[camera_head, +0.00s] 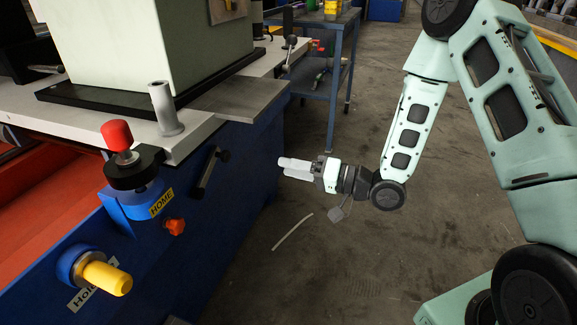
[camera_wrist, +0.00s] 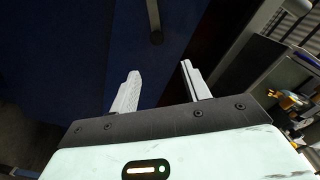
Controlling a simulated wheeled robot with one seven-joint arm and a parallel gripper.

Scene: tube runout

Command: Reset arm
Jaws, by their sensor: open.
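My gripper (camera_head: 285,168) is in the middle of the head view, at the end of my bent arm. It is in the air to the right of the blue machine (camera_head: 231,175), and I see no contact. In the wrist view its two pale fingers (camera_wrist: 160,85) stand apart with nothing between them. The dark blue machine side with a black lever (camera_wrist: 155,25) lies beyond the fingers.
A blue cart (camera_head: 325,85) stands behind. A thin pale strip (camera_head: 292,231) lies on the open floor (camera_head: 330,265).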

